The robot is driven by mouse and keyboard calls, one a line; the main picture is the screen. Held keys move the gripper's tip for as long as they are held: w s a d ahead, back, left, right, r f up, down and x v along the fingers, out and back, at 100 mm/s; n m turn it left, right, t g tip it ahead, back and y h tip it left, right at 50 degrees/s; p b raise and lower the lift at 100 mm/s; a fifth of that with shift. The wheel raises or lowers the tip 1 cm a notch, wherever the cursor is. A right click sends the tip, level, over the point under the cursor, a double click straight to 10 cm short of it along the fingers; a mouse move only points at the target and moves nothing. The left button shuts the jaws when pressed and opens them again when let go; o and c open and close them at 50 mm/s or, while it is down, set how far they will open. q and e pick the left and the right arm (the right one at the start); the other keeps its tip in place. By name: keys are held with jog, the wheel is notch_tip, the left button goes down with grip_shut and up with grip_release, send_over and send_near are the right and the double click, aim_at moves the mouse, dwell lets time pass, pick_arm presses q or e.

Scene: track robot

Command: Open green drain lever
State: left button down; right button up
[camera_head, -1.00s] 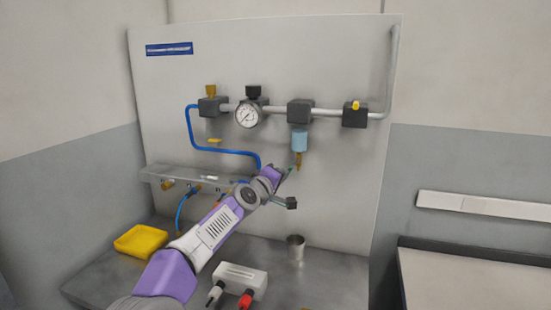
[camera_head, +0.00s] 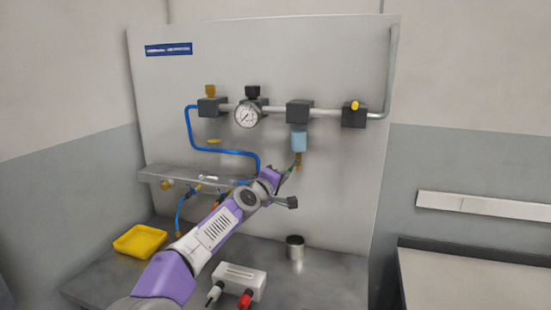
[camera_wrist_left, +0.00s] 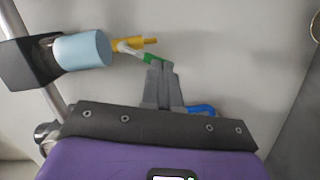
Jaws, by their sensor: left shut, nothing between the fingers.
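The green drain lever (camera_wrist_left: 152,58) shows in the left wrist view below the light blue filter bowl (camera_wrist_left: 82,50), beside the brass drain fitting (camera_wrist_left: 144,42). The fingertips of my left gripper (camera_wrist_left: 160,66) are shut and empty, right at the lever's green end; I cannot tell whether they touch it. In the head view the blue bowl (camera_head: 299,141) hangs from a dark block, with the brass fitting (camera_head: 298,159) under it. My left gripper (camera_head: 289,173) is just below that fitting and partly covers the lever. My right gripper is not in view.
A gauge (camera_head: 247,115) and several valves sit along the grey pipe on the panel. A metal cup (camera_head: 295,246), a white box (camera_head: 239,281) with black and red connectors, and a yellow tray (camera_head: 140,241) stand on the bench. A metal shelf (camera_head: 190,176) lies behind my arm.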

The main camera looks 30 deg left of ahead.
pick_arm(q)
jog(key=shift+d+f+n, duration=0.15)
jog(key=shift+d+n, duration=0.05)
jog(key=shift+n, duration=0.1)
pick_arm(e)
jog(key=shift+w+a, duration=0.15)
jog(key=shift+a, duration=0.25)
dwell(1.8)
